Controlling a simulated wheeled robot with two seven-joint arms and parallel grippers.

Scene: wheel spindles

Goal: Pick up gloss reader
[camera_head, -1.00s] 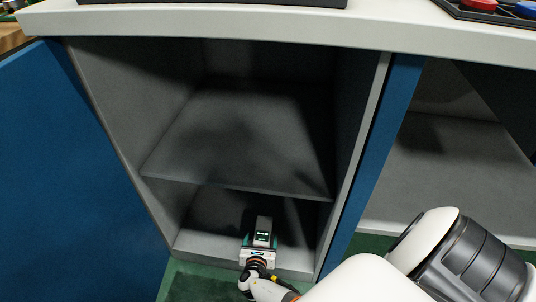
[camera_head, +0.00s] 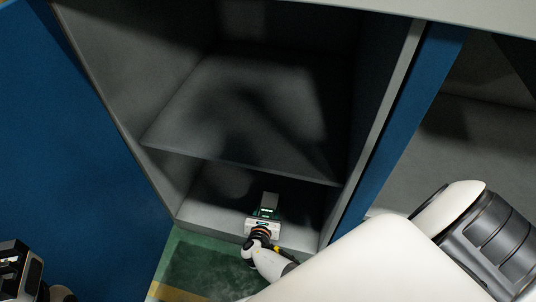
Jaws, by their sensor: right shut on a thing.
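The gloss reader (camera_head: 269,200) is a small grey box with a dark green display, at the front of the lower compartment of the open cabinet. My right gripper (camera_head: 267,211) reaches in from the front and is shut on it. The gripper's body hides the reader's near side, and I cannot tell whether the reader touches the compartment floor. My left gripper (camera_head: 14,268) is at the lower left edge, partly cut off and away from the reader; its jaw opening is unclear.
A grey shelf (camera_head: 235,115) lies above the reader. A blue door (camera_head: 70,160) stands open at the left. The cabinet's right wall (camera_head: 385,115) and a blue panel (camera_head: 415,90) bound the right side. Green floor (camera_head: 205,265) lies in front.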

